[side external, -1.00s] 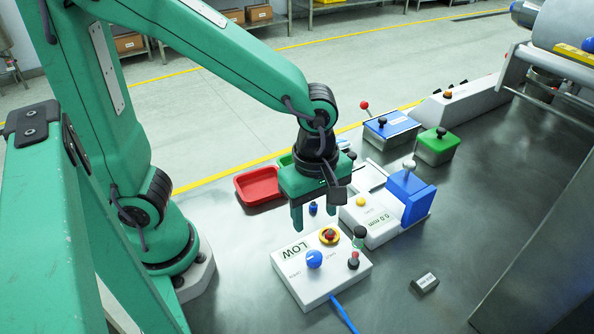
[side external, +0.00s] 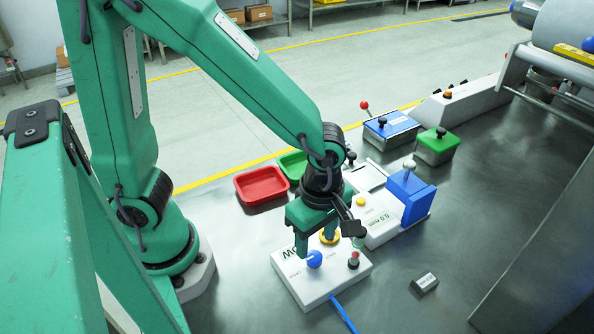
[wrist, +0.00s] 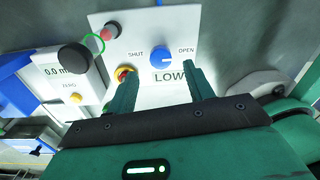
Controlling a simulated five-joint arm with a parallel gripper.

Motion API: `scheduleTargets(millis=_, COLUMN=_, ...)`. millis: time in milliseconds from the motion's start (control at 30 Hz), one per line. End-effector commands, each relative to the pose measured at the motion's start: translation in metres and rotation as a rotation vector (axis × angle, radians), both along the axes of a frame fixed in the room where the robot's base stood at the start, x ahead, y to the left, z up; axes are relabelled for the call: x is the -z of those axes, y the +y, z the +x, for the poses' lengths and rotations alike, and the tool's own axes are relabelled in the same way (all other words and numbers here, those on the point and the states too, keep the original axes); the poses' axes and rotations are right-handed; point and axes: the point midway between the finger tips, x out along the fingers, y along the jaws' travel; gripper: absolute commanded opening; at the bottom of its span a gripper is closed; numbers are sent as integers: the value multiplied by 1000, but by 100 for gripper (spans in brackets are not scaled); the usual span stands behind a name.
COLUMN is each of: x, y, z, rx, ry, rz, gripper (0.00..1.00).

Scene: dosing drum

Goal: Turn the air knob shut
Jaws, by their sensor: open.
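The air knob (side external: 314,259) is a round blue knob on a white control box (side external: 318,286). In the wrist view the knob (wrist: 161,57) sits between the printed words SHUT on its left and OPEN on its right. A pale mark on it appears to point to the right, towards OPEN. Below it the box reads LOW. My gripper (side external: 320,250) is open and empty, pointing down over the box. In the wrist view my gripper (wrist: 162,74) has a finger to each side, with the knob a little beyond the tips. It appears apart from the knob.
A red and yellow stop button (side external: 329,237) and a dark-red button (side external: 353,260) share the box. A gauge unit (side external: 378,236) with a blue block (side external: 408,195) stands behind. Red (side external: 262,186) and green trays lie farther back. The right-hand bench top is mostly clear.

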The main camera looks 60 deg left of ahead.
Motion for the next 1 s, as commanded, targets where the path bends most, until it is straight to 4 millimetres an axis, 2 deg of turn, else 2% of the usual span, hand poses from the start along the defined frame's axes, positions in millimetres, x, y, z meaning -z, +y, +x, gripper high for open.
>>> scheduleTargets(millis=200, x=25, y=0, z=-2, rx=0, ry=3, rz=2, gripper=52)
scheduleTargets(millis=400, x=39, y=0, z=-2, rx=0, ry=1, rz=1, gripper=52)
scheduleTargets(millis=800, x=44, y=0, z=-2, rx=0, ry=-1, rz=0, gripper=52)
scheduleTargets(millis=867, x=44, y=0, z=-2, rx=0, ry=0, rz=0, gripper=42)
scheduleTargets(millis=1000, x=44, y=0, z=-2, rx=0, ry=0, rz=0, gripper=15)
